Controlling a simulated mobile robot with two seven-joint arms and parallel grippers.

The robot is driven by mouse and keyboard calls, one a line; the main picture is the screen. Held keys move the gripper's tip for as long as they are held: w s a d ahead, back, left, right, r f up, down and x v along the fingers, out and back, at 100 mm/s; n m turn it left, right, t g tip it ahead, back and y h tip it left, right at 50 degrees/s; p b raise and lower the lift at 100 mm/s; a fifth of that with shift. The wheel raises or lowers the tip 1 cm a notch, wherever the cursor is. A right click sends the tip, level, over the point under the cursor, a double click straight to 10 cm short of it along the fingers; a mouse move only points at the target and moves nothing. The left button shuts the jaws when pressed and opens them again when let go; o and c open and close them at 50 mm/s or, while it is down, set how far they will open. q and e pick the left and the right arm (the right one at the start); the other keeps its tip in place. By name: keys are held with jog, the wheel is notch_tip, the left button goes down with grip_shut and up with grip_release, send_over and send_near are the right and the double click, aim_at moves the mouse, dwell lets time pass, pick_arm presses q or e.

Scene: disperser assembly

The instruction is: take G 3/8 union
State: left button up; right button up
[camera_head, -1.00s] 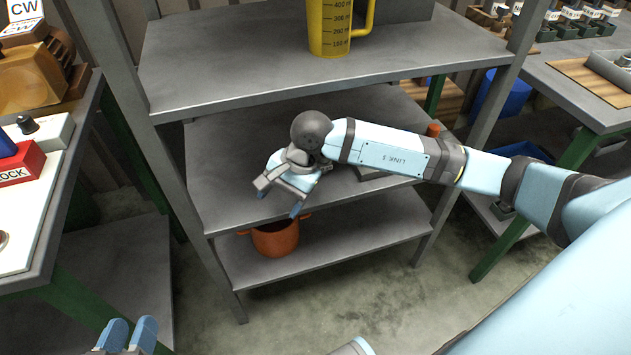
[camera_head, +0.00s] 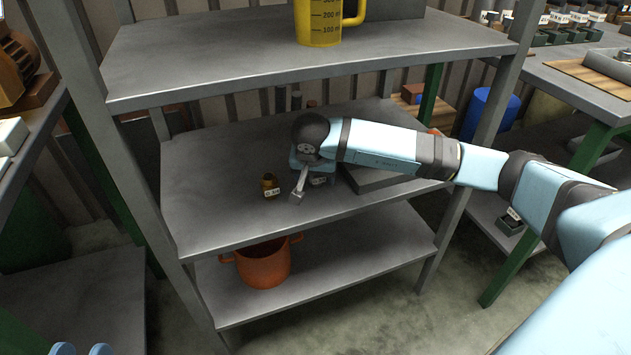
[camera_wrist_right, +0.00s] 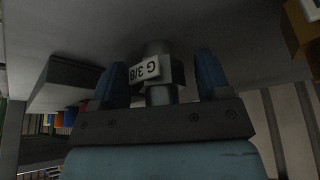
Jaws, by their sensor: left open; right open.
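The G 3/8 union (camera_wrist_right: 160,75) is a grey cylinder with a white "G 3/8" label, upside down in the right wrist view. It stands between the two blue fingers of my right gripper (camera_wrist_right: 160,85), which are open with a gap on both sides.
A small brass fitting (camera_head: 269,181) with a label stands left of my right gripper. A dark grey block (camera_head: 375,180) lies to the right. An orange pot (camera_head: 263,265) is on the lower shelf, and a yellow measuring jug (camera_head: 318,25) on the upper shelf. The shelf's left front is clear.

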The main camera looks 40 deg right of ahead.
jog(key=shift+w+f, duration=0.1)
jog(key=shift+f, duration=0.2)
jog(key=shift+r, duration=0.1)
jog(key=c, duration=1.1)
jog(key=shift+r, duration=0.15)
